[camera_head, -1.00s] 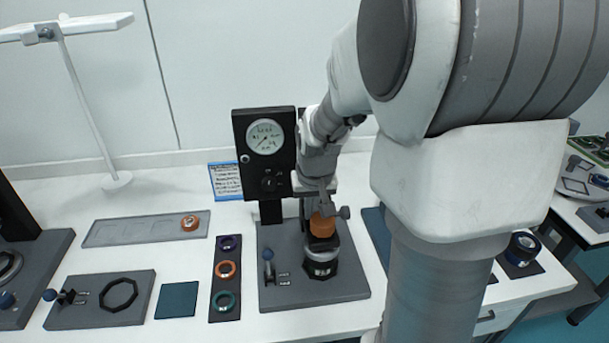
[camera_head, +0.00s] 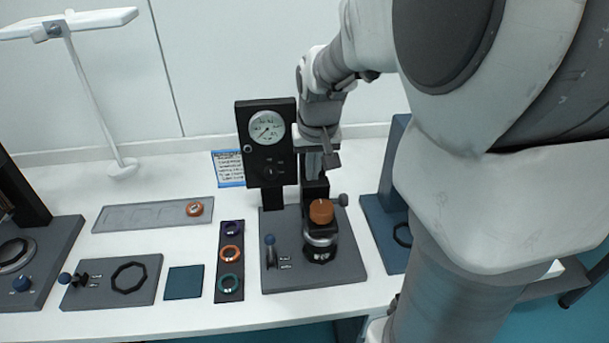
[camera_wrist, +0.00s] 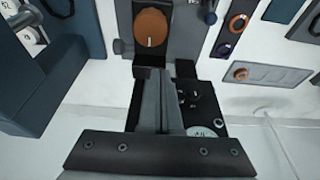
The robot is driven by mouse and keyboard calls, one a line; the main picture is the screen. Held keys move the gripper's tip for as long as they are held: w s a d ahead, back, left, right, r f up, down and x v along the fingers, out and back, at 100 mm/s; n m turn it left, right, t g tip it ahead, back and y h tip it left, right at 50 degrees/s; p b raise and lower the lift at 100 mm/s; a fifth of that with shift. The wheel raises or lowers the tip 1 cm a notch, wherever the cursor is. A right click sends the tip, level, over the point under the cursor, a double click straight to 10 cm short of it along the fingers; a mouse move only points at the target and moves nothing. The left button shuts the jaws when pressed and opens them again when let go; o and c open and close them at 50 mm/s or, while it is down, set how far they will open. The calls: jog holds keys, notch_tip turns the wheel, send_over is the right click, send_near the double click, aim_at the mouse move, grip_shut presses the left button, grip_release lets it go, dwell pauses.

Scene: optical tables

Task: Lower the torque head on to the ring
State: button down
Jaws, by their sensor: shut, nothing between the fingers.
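The torque head, with an orange cap (camera_head: 321,211), sits on its black column right above a silver ring seat (camera_head: 320,239) on a dark base. I cannot tell whether the head touches the ring. My gripper (camera_head: 328,162) is shut and empty, above and behind the orange cap, apart from it. In the wrist view the orange cap (camera_wrist: 151,27) with a white mark shows at the top, beyond my shut fingertips (camera_wrist: 152,72). The ring is hidden there.
A dial gauge (camera_head: 267,128) stands on the panel behind. A blue-ball lever (camera_head: 270,241) is left of the head, and a side knob (camera_head: 343,199) is at its right. A strip of coloured rings (camera_head: 231,297) lies further left. A blue stand (camera_head: 376,207) is at right.

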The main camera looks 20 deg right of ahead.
jog(key=shift+v, duration=2.2)
